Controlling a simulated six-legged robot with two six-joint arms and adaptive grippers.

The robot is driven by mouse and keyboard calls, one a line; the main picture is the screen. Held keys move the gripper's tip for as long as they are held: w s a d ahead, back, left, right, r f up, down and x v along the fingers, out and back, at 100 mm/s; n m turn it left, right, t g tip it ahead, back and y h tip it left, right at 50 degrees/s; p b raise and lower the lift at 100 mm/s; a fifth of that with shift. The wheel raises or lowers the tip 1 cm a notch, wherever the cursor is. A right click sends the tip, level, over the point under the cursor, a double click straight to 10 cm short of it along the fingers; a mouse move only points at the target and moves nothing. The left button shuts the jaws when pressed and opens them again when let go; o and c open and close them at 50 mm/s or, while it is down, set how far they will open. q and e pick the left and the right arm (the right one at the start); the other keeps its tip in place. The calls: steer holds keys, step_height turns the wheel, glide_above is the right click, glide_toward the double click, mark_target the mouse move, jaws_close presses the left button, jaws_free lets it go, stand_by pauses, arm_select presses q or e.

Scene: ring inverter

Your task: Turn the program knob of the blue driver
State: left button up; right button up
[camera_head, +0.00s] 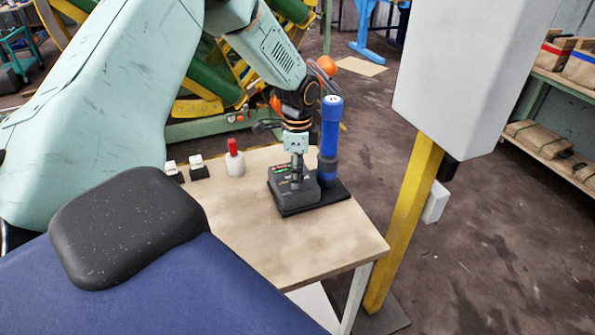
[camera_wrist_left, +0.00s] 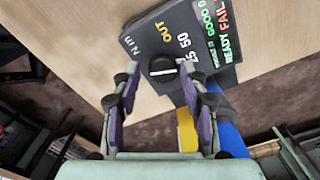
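The blue driver (camera_head: 329,140) stands upright on a black base at the right of the table. Its blue body also shows at the lower right of the left wrist view (camera_wrist_left: 230,130). Beside it is a dark control box (camera_head: 296,202) with printed labels. The black round program knob (camera_wrist_left: 162,69), with a white pointer line, is on the labelled panel (camera_wrist_left: 190,50). My left gripper (camera_wrist_left: 160,78) is open, its fingertips on either side of the knob; contact is unclear. In the head view it (camera_head: 297,172) points down over the box and hides the knob. My right gripper is not in view.
A red-topped white item (camera_head: 235,160) and two small black-and-white items (camera_head: 198,168) stand left on the wooden table (camera_head: 290,250). A yellow post (camera_head: 405,225) carries a grey cabinet (camera_head: 470,75) at right. The table's front is clear.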

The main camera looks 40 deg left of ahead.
arm_select(q)
steer(key=shift+w+a+f, duration=0.15)
steer(key=shift+a+f, duration=0.1)
steer(key=c, duration=0.4)
steer(key=shift+d+r, duration=0.1)
jaws_close()
steer(key=n+p, duration=0.3)
steer(key=shift+r, duration=0.2)
steer(key=n+p, duration=0.2)
steer(key=p, duration=0.1)
steer(key=shift+w+n, duration=0.1)
steer(key=shift+n, duration=0.3)
steer(key=shift+n+p, duration=0.65)
steer(key=shift+n, duration=0.35)
steer(key=shift+w, duration=0.1)
